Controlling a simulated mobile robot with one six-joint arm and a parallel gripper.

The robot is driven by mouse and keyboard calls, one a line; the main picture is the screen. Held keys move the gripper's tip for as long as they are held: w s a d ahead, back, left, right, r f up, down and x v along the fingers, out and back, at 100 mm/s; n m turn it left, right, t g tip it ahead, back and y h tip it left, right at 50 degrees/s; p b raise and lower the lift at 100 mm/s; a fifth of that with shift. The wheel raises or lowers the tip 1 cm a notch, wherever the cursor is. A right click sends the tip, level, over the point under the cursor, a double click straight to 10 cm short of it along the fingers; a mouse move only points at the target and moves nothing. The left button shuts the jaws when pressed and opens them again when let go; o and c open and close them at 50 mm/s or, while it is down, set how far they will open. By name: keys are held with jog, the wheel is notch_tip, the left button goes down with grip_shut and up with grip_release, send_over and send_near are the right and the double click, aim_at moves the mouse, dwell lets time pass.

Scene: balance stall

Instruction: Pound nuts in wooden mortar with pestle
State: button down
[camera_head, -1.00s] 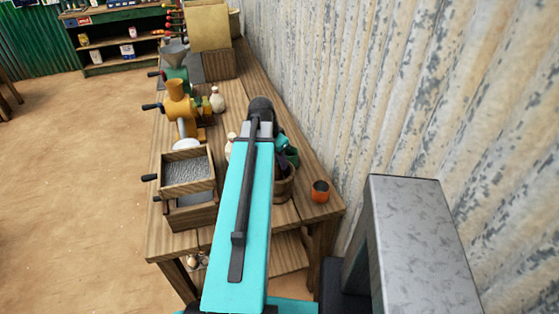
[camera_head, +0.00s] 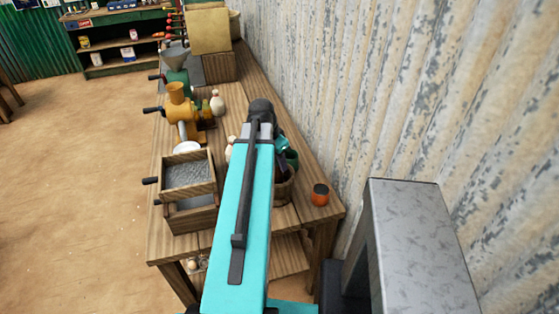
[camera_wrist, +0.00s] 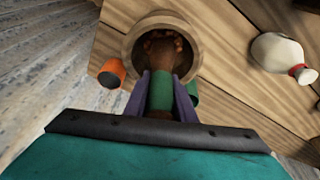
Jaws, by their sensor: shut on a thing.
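The wooden mortar (camera_wrist: 196,45) fills the upper middle of the wrist view, seen from above with its round mouth open. In the head view the mortar (camera_head: 284,191) stands near the table's right side, partly hidden by my arm. The pestle (camera_wrist: 161,92) has a green grip and a brown lower part that reaches into the mortar's mouth. My gripper (camera_wrist: 161,86) is shut on the green grip, with a purple finger on each side. Brown lumps that look like nuts (camera_wrist: 165,42) show inside the mortar; I cannot tell whether the pestle touches them.
A white bottle (camera_wrist: 277,53) with a red neck lies to the right in the wrist view. Wooden drawers (camera_head: 188,172) and a yellow grinder (camera_head: 184,112) occupy the table's left side. A corrugated wall (camera_head: 370,100) borders the right.

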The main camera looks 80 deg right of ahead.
notch_tip(320, 180, down, 2)
jog(key=shift+b, duration=0.4)
jog(key=shift+r+p, duration=1.3)
jog(key=shift+r, duration=0.65)
jog(key=shift+f, duration=0.1)
dwell(1.4)
